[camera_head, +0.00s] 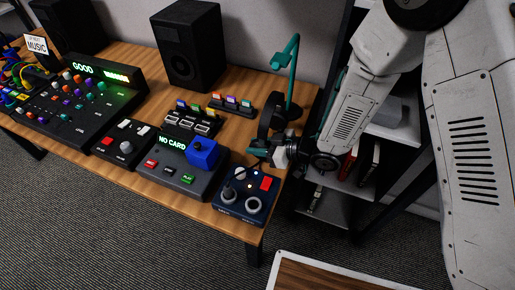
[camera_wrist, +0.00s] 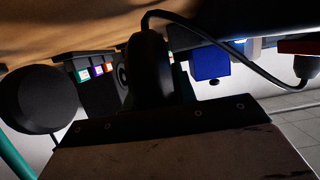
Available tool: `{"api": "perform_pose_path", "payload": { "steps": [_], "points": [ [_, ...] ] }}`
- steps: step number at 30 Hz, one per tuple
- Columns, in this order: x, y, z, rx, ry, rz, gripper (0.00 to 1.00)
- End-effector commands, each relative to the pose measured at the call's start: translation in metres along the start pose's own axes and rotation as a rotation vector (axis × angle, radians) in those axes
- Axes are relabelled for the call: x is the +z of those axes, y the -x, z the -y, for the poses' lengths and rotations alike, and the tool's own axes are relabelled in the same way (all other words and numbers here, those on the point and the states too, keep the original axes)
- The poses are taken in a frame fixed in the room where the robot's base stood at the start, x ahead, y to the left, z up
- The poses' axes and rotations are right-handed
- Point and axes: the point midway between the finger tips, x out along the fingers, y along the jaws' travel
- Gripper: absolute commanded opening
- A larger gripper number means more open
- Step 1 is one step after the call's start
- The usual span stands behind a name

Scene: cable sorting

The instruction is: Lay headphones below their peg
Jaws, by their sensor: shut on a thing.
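The black headphones (camera_head: 266,124) are at the right end of the wooden table, beside the teal stand (camera_head: 290,62) with its hooked peg at the top. My gripper (camera_head: 277,146) is at the table's right edge, shut on the headphones. In the wrist view a black ear cup (camera_wrist: 150,68) is at the jaws, and a round black part (camera_wrist: 45,98) shows at the left. A thin cable arcs from the ear cup to the right. The jaws hide part of the headphones, and I cannot tell whether the headphones touch the table.
A navy box (camera_head: 247,192) with knobs and the NO CARD device (camera_head: 185,165) stand left of my gripper. A card rack (camera_head: 231,104) is behind them. A dark shelf (camera_head: 362,185) stands right of the table. Bare wood shows around the rack and behind the devices.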

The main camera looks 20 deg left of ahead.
Motion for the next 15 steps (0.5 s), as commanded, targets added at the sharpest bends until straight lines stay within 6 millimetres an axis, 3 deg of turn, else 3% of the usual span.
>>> {"api": "perform_pose_path", "payload": {
  "steps": [2, 6, 15],
  "points": [
    [-0.003, -0.002, 0.000, 0.001, 0.004, 0.042, 0.00],
    [0.013, -0.006, -0.001, 0.001, -0.001, 0.039, 0.00],
    [0.014, -0.007, 0.000, 0.001, 0.001, 0.036, 0.00]
  ]
}}
